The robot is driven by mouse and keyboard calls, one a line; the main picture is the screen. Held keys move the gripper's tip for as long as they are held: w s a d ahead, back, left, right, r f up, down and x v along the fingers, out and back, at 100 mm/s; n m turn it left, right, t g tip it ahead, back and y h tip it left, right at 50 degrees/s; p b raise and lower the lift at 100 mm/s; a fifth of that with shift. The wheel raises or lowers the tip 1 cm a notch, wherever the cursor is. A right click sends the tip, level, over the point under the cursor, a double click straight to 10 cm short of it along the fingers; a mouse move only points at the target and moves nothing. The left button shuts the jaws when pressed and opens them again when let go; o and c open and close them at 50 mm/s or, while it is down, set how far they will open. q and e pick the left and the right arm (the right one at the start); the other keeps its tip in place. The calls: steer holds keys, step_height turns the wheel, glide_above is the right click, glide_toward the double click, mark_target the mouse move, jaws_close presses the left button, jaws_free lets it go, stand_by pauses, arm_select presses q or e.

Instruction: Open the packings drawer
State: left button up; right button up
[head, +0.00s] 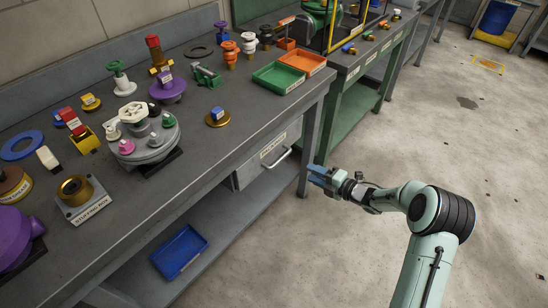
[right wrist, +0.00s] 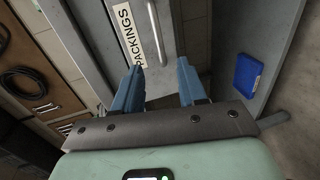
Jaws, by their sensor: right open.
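The packings drawer (head: 258,164) is a grey drawer under the dark workbench top, near its right end, with a white label and a bar handle (head: 277,158). It looks shut. In the right wrist view the label (right wrist: 128,33) reads PACKINGS, and the silver handle (right wrist: 156,32) runs beside it. My right gripper (head: 316,178) is to the right of the drawer in the head view, apart from the handle. In the right wrist view its two blue fingers (right wrist: 160,82) are spread, with nothing between them, and the handle lies beyond the fingertips. My left gripper is not in view.
The workbench (head: 225,125) carries several valve parts and a green tray (head: 278,77) and orange tray (head: 303,61). A blue tray (head: 180,251) lies on the lower shelf. A bench leg (head: 309,150) stands beside the drawer. Floor on the right is open.

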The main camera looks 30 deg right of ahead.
mark_target(283, 159)
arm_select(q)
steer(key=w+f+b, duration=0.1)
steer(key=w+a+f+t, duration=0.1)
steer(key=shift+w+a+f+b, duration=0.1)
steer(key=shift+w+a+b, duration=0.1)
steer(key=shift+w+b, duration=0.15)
arm_select(e)
steer(key=x, duration=1.3)
steer(key=shift+r, duration=0.2)
steer(key=shift+a, duration=0.15)
jaws_close()
